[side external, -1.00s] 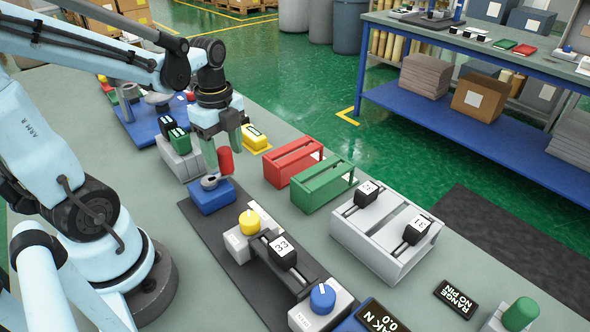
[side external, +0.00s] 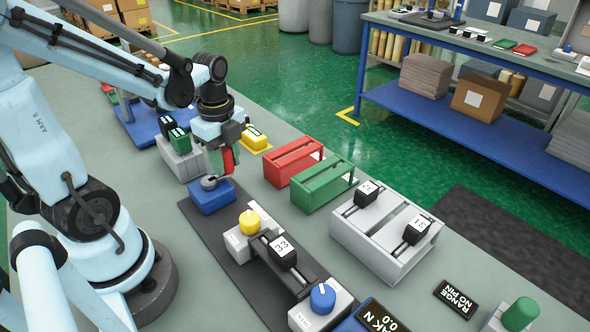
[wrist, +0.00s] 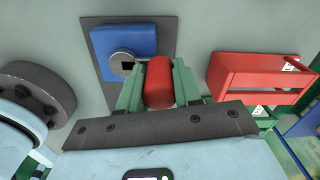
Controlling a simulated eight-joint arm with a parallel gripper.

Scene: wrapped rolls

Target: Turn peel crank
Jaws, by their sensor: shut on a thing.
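The peel crank has a red handle (side external: 228,160) above a blue base block (side external: 211,198) with a grey hub (side external: 209,182). My gripper (side external: 222,158) is lowered over the red handle, its fingers on either side of it. In the wrist view the red handle (wrist: 158,82) sits between the two green fingers (wrist: 158,88), and my gripper is shut on it. The blue base (wrist: 125,45) and the grey hub with a dark square socket (wrist: 123,64) lie just left of the handle there.
A red holder (side external: 293,162) and a green holder (side external: 323,187) stand right of the crank. Black-and-green blocks on a grey stand (side external: 180,160) are close behind left.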

